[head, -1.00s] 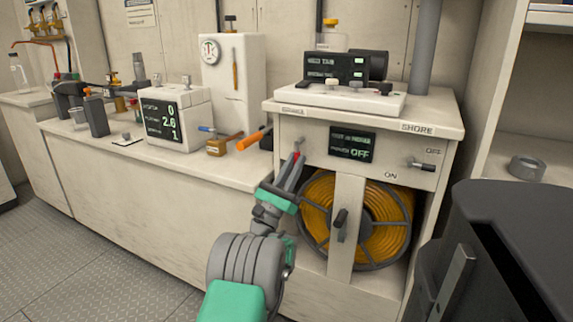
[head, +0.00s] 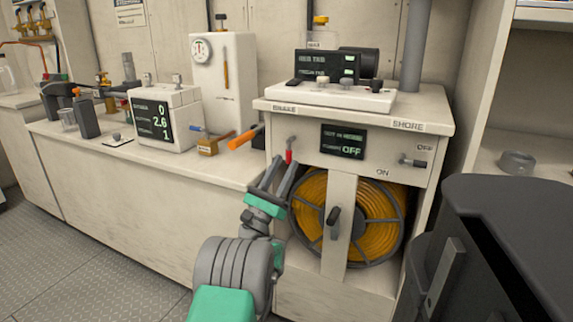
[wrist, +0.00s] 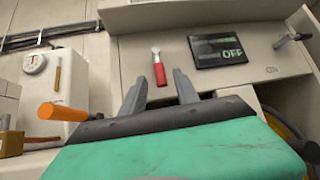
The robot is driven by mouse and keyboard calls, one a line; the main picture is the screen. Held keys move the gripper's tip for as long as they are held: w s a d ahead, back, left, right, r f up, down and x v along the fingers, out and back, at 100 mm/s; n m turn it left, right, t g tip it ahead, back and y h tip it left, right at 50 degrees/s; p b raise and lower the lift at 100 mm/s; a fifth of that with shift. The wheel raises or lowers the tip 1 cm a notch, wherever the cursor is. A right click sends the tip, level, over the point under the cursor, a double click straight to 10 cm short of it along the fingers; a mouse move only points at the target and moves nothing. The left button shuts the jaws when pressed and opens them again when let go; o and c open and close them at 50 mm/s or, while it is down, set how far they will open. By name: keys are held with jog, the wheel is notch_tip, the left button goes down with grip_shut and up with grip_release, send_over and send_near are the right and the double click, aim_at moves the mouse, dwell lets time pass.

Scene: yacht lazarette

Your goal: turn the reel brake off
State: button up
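The reel brake lever has a red handle (head: 289,156) and sits at the left of the shore-power panel, below a label that appears to read BRAKE (head: 284,109). Its red handle hangs down from a pale pivot; it also shows in the wrist view (wrist: 160,73). My gripper (head: 279,168) is open and empty, just below and in front of the lever. In the wrist view its two fingers (wrist: 160,92) stand apart, with the red handle beyond and between their tips. The yellow cable reel (head: 372,215) is in the cabinet below the panel.
A small dark screen (head: 343,141) reading OFF is right of the lever. A shore switch (head: 412,162) is at the panel's right, between OFF and ON marks. An orange handle (head: 246,137) projects on the left counter. A dark bin-like box (head: 510,240) stands front right.

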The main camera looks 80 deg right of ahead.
jog(key=b+v, duration=0.1)
jog(key=v, duration=0.5)
